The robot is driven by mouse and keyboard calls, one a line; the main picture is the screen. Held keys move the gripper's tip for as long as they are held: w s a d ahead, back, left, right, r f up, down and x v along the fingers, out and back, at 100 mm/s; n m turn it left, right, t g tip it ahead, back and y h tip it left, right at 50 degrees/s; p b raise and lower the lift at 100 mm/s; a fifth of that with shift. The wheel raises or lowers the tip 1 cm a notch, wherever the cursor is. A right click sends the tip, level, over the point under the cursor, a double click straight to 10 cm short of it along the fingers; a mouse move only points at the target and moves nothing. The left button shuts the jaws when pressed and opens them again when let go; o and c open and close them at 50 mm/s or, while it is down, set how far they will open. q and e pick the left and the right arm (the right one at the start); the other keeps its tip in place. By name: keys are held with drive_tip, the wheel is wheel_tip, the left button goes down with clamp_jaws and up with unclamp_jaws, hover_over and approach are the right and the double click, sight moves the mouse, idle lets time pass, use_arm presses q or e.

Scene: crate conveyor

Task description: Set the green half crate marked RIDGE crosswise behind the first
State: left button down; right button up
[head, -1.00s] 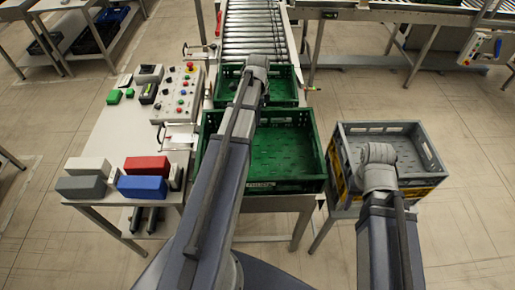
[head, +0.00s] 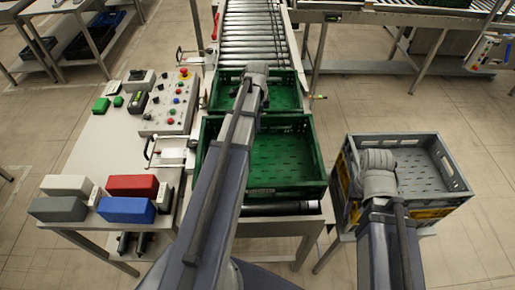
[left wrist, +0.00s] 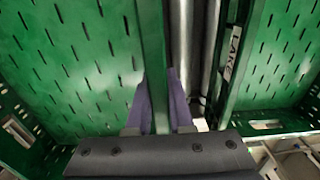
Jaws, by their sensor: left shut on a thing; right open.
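Two green crates stand one behind the other on the conveyor in the head view: the far, smaller crate (head: 285,88) and the near, larger crate (head: 292,150). My left gripper (head: 257,80) reaches over the near crate. In the left wrist view it (left wrist: 156,110) is shut on a wall of the left-hand green crate (left wrist: 70,70), apparently the far crate's near wall. Across a narrow roller gap stands a crate marked LAKE (left wrist: 235,50). No RIDGE mark is readable. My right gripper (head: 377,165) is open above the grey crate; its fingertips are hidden.
The grey crate (head: 440,165) sits on a yellow one at the right. A table at the left holds a control panel (head: 172,105) and white, red, grey and blue blocks (head: 125,210). Rollers (head: 253,35) run clear behind the far crate.

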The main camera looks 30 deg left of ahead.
sight(257, 134)
use_arm(q)
drive_tip(key=shift+f+b, duration=3.6)
drive_tip(key=shift+f, duration=0.45)
drive_tip(key=shift+f, duration=0.2)
drive_tip(key=c, duration=0.8)
unclamp_jaws()
drive_tip(key=shift+r, duration=0.2)
wheel_tip(257, 134, up, 12)
drive_tip(key=p, duration=1.2)
